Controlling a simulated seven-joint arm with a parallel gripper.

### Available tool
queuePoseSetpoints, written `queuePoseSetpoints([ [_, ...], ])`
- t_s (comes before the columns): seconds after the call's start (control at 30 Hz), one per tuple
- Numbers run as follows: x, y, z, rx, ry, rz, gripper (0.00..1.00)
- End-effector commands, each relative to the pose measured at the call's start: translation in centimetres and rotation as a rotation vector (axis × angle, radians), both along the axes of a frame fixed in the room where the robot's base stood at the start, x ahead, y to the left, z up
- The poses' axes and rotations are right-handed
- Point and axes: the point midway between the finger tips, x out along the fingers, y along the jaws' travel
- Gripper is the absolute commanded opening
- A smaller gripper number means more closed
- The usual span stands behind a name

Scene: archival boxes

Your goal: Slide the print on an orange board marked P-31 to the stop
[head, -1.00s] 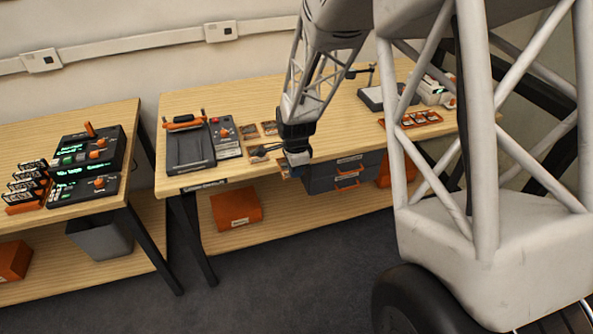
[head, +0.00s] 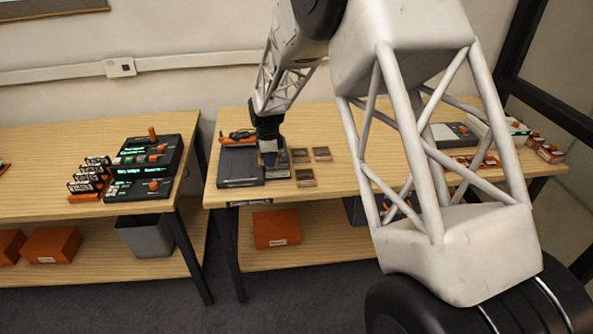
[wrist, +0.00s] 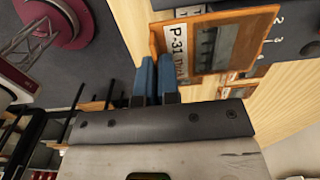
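The orange board marked P-31 (wrist: 181,72) is in the upper middle of the wrist view, with a dark grey and brown print (wrist: 215,45) on it. A raised orange lip runs along its left end. My gripper's two blue fingers (wrist: 157,78) are nearly together at that lip, which runs into the narrow gap between them, so they look closed on it. In the head view my gripper (head: 268,155) is low over the right part of the dark flat device (head: 239,167). The P-31 board cannot be made out there. No stop can be picked out clearly.
A dark panel with printed numbers (wrist: 290,22) lies close beside the board. Small framed boards (head: 305,178) lie on the table right of the device. Bare wooden tabletop (head: 350,180) extends further right. A table with lit consoles (head: 140,185) stands at left.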

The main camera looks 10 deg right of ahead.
Motion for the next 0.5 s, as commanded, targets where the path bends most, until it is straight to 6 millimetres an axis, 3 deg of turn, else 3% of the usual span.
queuePoseSetpoints([
  [0.03, 0.8, 1.8, 0.2, 0.000, -0.001, 0.005, 0.00],
  [0.2, 2.8, 6.3, 0.8, 0.000, -0.001, 0.003, 0.00],
  [0.4, 4.1, 9.5, 1.2, 0.000, -0.001, 0.002, 0.00],
  [0.5, 4.3, 10.2, 1.3, 0.000, 0.000, 0.001, 0.00],
])
